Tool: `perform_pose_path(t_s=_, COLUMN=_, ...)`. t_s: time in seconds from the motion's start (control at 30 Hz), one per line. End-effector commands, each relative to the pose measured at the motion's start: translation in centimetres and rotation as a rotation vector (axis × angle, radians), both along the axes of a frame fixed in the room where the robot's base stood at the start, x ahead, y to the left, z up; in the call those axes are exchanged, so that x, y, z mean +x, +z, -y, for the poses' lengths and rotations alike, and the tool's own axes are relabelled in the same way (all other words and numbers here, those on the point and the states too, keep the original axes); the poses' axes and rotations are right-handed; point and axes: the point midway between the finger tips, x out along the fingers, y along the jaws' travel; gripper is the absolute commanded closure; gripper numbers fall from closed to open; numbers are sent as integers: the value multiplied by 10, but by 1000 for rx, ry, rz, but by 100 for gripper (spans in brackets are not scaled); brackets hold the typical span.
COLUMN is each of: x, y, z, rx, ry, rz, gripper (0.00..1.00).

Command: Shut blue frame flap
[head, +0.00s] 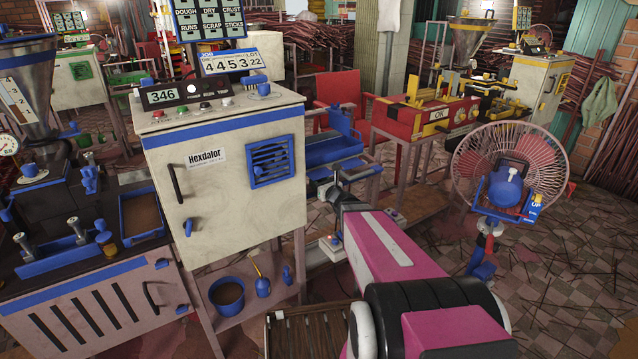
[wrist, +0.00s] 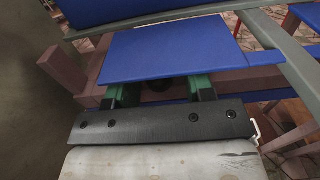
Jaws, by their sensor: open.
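The blue frame (head: 333,152) sits at the end of a bench just right of the white cabinet. A blue flap (head: 343,122) stands raised at its back, tilted away from flat. In the wrist view a flat blue plate (wrist: 180,48) lies right in front of my gripper (wrist: 160,89). My gripper is open, with its two green fingers apart. The plate's near edge hides the fingertips, and I cannot tell whether they touch it. A further blue panel (wrist: 130,10) crosses the top of that view. In the head view my arm reaches toward the frame and hides most of the gripper.
The white Hexdalor cabinet (head: 226,165) stands close on the left. A red and yellow press (head: 430,112) is behind to the right, and a pink fan (head: 508,172) stands at the right. A brown beam (wrist: 62,70) lies beside the fingers. Tiled floor is open at lower right.

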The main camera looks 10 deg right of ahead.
Motion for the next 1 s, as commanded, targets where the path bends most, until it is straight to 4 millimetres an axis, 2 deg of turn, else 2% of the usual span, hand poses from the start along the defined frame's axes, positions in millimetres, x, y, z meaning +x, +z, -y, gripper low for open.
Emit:
perform_pose_path(t_s=0.27, x=1, y=0, z=-1, rx=0, ry=0, rz=0, gripper=52)
perform_pose_path(t_s=0.3, x=1, y=0, z=-1, rx=0, ry=0, rz=0, gripper=58)
perform_pose_path(t_s=0.37, x=1, y=0, z=-1, rx=0, ry=0, rz=0, gripper=78)
perform_pose_path(t_s=0.4, x=1, y=0, z=-1, rx=0, ry=0, rz=0, gripper=91)
perform_pose_path(t_s=0.43, x=1, y=0, z=-1, rx=0, ry=0, rz=0, gripper=99)
perform_pose_path(t_s=1.0, x=-2, y=5, z=0, rx=-33, ry=1, rz=-74, gripper=99)
